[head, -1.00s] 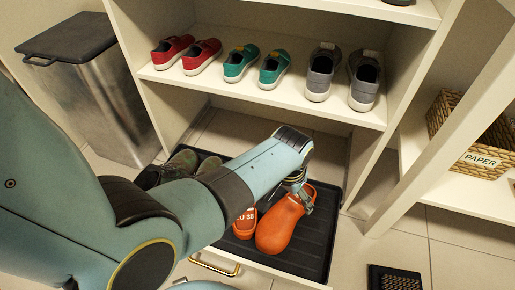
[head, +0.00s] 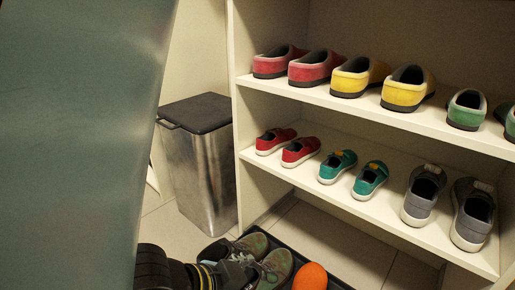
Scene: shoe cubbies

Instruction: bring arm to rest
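My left arm fills the left side of the head view as a large teal link close to the camera. At the bottom edge, a dark ribbed part with a yellowish ring, seemingly the wrist end of my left gripper (head: 232,274), shows in front of the olive shoes (head: 275,268). Its fingers cannot be made out, so I cannot tell whether it is open or shut. My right gripper is out of view. An orange clog (head: 311,277) on the black tray (head: 338,284) is cut off by the bottom edge.
The white cubby (head: 262,92) stands to the right. Its upper shelf holds red, yellow and green shoes; the lower one holds red sneakers (head: 300,151), teal sneakers (head: 368,180) and grey sneakers (head: 472,215). A metal bin (head: 205,170) stands left of the cubby, on open floor.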

